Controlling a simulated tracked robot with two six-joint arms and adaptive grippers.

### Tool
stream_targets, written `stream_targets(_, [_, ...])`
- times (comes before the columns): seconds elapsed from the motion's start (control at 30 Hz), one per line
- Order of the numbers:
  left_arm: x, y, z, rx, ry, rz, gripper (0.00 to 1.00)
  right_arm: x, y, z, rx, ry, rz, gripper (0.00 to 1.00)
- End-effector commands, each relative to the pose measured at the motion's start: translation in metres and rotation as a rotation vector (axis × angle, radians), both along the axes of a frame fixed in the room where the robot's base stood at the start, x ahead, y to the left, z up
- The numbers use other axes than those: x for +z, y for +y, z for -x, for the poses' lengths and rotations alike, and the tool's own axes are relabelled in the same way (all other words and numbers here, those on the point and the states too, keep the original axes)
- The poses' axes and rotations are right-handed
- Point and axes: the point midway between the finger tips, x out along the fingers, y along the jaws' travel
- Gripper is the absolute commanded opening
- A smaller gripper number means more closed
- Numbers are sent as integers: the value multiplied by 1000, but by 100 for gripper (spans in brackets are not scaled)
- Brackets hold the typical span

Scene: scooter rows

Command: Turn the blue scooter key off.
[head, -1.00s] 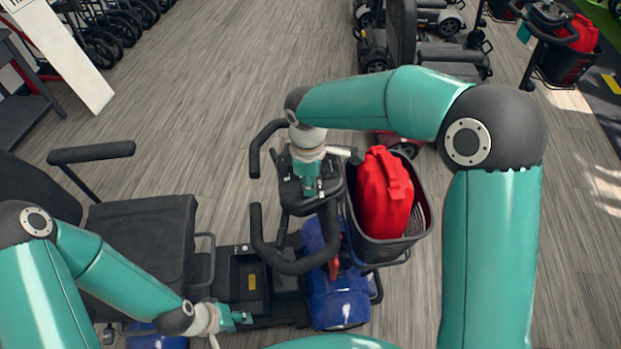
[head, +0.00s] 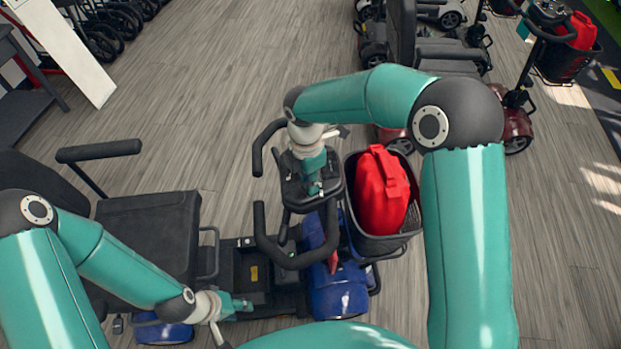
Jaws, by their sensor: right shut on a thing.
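The blue scooter (head: 338,290) stands below me, with its black seat at the left and its handlebar and console (head: 292,185) in the middle. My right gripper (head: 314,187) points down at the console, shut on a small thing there. I take this to be the key, but the gripper hides it, so its turn position cannot be told. My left gripper (head: 240,305) is low beside the scooter's footwell, away from the console. Its fingers are too small to tell whether they are open.
A black basket (head: 412,222) with a red bag (head: 382,190) sits on the scooter's front, close to my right arm. More scooters (head: 440,60) stand at the top right. A dark table (head: 25,100) and white panel (head: 65,50) are at the top left. Grey floor between is clear.

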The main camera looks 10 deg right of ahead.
Motion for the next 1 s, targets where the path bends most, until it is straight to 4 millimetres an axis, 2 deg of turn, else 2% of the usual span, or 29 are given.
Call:
stream_targets(0.5, [1, 0, 0, 0, 0, 0, 40, 1, 1, -1, 26, -1, -2, 0])
stream_targets(0.53, [1, 0, 0, 0, 0, 0, 40, 1, 1, -1, 26, -1, -2, 20])
stream_targets(0.67, [1, 0, 0, 0, 0, 0, 40, 1, 0, -1, 25, -1, -1, 42])
stream_targets(1.0, [2, 0, 0, 0, 0, 0, 40, 2, 0, -1, 23, 2, -1, 42])
